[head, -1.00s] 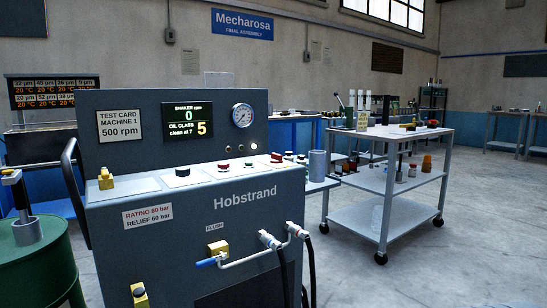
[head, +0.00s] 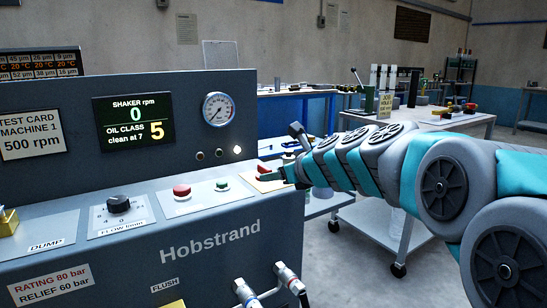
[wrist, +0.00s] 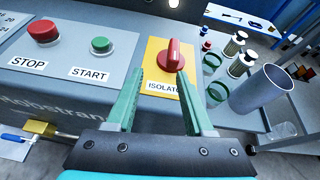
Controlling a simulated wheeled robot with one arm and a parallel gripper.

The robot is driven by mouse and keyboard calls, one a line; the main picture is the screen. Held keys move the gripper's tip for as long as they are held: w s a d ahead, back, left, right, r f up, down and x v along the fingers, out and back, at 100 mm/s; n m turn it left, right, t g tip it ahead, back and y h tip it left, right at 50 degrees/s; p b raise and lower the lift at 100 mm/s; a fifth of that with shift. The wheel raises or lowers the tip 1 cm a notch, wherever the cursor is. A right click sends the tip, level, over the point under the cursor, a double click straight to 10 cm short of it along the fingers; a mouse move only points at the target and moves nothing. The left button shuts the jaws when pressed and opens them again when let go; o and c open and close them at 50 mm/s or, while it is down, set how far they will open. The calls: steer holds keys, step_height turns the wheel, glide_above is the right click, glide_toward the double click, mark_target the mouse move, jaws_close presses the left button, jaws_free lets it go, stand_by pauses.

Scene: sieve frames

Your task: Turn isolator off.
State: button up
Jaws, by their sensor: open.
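The isolator is a red rotary knob (wrist: 173,55) on a yellow plate (wrist: 152,74) labelled ISOLATOR, at the right end of the console's sloped panel in the wrist view. Its grip bar points roughly up the panel. My gripper (wrist: 156,85) is open, its green fingers pointing at the plate, with the knob ahead of and between them, nearer the right finger. I cannot tell whether a finger touches it. In the head view, my gripper (head: 270,173) is over the right end of the panel and partly hides the isolator.
Left of the isolator are a red STOP button (wrist: 43,32) and a green START button (wrist: 101,45). A grey cylinder (wrist: 262,90) and small bottles stand just right of the console. A cart (head: 400,215) stands behind my arm. The display (head: 133,121) reads 0 rpm.

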mark_target(265, 167)
steer(key=w, duration=0.1)
steer(key=w+r+m, duration=0.1)
steer(key=w, duration=0.1)
steer(key=shift+d+r+t, duration=0.15)
steer(key=shift+d+t, duration=0.1)
steer(key=shift+t, duration=0.05)
steer(key=shift+x, duration=3.7)
steer(key=shift+s+a, duration=0.1)
steer(key=shift+a, duration=0.05)
jaws_close()
